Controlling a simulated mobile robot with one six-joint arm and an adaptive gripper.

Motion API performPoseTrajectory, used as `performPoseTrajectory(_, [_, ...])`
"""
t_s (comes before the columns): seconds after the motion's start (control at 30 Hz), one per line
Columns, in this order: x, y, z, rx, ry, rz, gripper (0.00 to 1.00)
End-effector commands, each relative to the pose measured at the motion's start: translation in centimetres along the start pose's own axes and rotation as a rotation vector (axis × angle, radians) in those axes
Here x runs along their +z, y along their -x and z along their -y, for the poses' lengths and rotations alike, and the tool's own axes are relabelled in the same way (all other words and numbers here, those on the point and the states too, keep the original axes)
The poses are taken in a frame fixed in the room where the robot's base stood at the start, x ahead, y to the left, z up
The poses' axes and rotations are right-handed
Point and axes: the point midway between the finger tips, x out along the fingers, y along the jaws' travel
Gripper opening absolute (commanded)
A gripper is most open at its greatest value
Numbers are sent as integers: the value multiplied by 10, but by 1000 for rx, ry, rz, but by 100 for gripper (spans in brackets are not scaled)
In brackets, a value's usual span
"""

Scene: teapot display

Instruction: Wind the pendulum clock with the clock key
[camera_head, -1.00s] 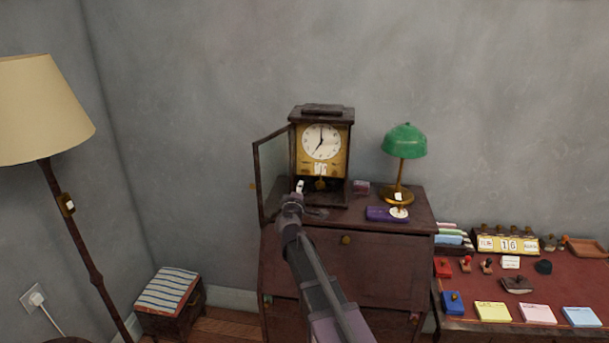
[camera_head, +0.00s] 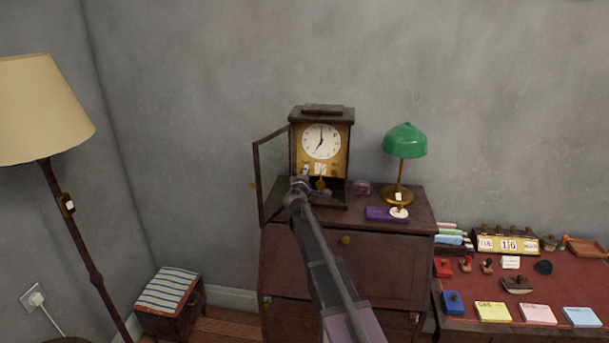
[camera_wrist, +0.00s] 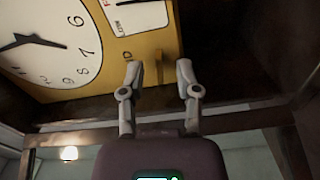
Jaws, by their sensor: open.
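The pendulum clock (camera_head: 321,142) stands upright on the cabinet, its glass door (camera_head: 272,178) swung open to the left. Its white dial and yellow plate also show close up and turned sideways in the wrist view (camera_wrist: 85,98). The brass pendulum (camera_head: 321,184) hangs below the plate. My gripper (camera_wrist: 158,74) is open at the lower left part of the plate, fingers apart. A narrow brass-coloured piece (camera_wrist: 158,68) shows between the fingertips at the plate's edge, ungripped; I cannot tell whether it is the clock key. In the head view my gripper (camera_head: 304,174) is small and partly merges with the clock front.
The open door stands close to my arm's left. A desk (camera_head: 570,285) with stamps and notepads is at the right, a floor lamp (camera_head: 40,110) at the left.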

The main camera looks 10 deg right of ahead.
Motion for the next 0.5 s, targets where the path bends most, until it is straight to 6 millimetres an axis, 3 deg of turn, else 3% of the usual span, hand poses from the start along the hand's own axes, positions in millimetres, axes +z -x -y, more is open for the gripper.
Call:
performPoseTrajectory(0.3, [0,-1,0,0,0,0,43])
performPoseTrajectory(0.43, [0,-1,0,0,0,0,4])
performPoseTrajectory(0.5, [0,-1,0,0,0,0,0])
